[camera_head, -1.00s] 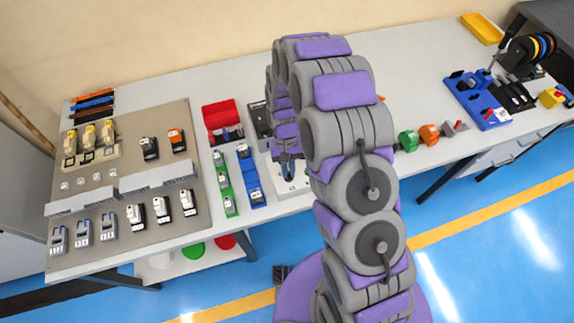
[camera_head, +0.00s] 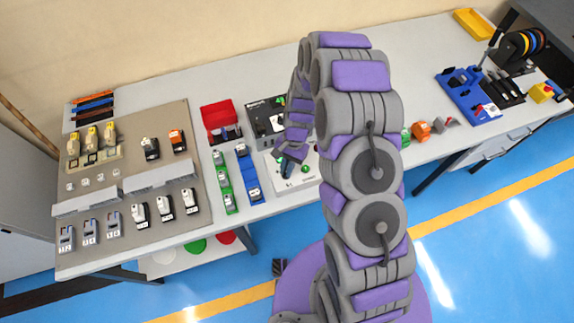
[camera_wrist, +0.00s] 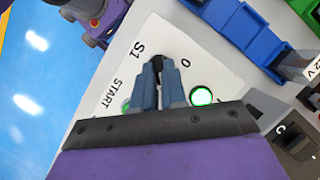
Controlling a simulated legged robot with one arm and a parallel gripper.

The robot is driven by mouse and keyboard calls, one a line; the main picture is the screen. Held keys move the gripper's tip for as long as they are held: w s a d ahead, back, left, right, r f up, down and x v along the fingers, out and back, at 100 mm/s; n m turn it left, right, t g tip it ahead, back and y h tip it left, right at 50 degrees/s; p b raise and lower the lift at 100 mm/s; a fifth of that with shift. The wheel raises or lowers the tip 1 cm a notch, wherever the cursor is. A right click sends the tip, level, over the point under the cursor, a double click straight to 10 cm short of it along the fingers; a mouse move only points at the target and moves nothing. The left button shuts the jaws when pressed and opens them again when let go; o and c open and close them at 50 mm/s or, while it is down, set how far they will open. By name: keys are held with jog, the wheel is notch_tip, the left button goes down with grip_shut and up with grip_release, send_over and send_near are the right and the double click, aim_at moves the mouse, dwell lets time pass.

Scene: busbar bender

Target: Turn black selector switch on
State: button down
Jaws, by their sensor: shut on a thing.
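The black selector switch (camera_wrist: 157,63) shows between my fingertips in the wrist view, on a white panel (camera_wrist: 122,72) marked S1, 0 and START. My gripper (camera_wrist: 158,72) is shut on the switch's knob; its fingers hide most of it, so its exact angle is hard to tell. A lit green button (camera_wrist: 201,96) is right of the fingers, and another green part lies partly hidden to their left. In the head view my gripper (camera_head: 288,169) is over the white panel (camera_head: 294,184), and the switch itself is hidden there.
Blue terminal blocks (camera_head: 249,180) and green ones (camera_head: 224,187) stand left of the panel. A red bin (camera_head: 218,114) and a black box (camera_head: 264,119) are behind. A grey mounting board (camera_head: 128,185) fills the table's left side.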

dwell(0.4)
jog(key=c, duration=1.2)
grip_release()
jog(key=shift+a, duration=0.15)
jog(key=p+v, duration=0.1)
jog(key=v, duration=1.6)
jog(key=shift+r, duration=0.1)
